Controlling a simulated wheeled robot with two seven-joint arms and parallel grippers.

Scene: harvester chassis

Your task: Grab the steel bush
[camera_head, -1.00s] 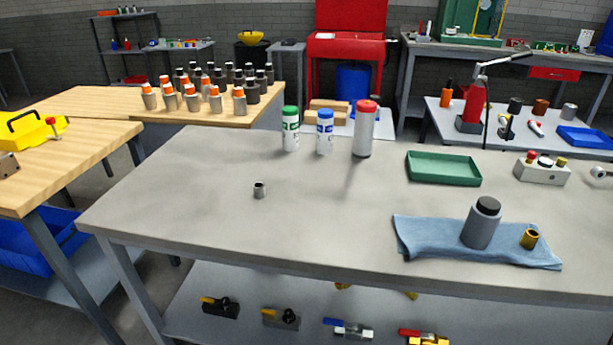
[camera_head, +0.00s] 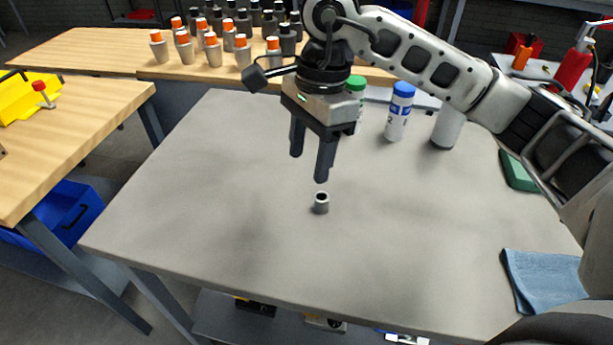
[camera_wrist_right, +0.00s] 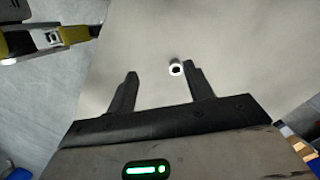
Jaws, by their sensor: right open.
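The steel bush (camera_head: 321,204) is a small grey hollow cylinder standing upright on the grey workbench (camera_head: 220,240). My right gripper (camera_head: 309,168) is open and empty above the bench, pointing down, with its fingers just above and behind the bush in the head view. In the right wrist view the bush (camera_wrist_right: 176,68) shows its dark bore and lies beyond the fingertips, close to the right-hand finger. The right gripper (camera_wrist_right: 160,74) has its two fingers well apart there. The bush appears not to be touched. My left gripper is not in view.
White bottles with a green cap (camera_head: 356,88) and a blue cap (camera_head: 398,112) stand behind the right gripper. A blue cloth (camera_head: 545,280) and a green tray (camera_head: 517,172) are at the right. The bench around the bush is clear.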

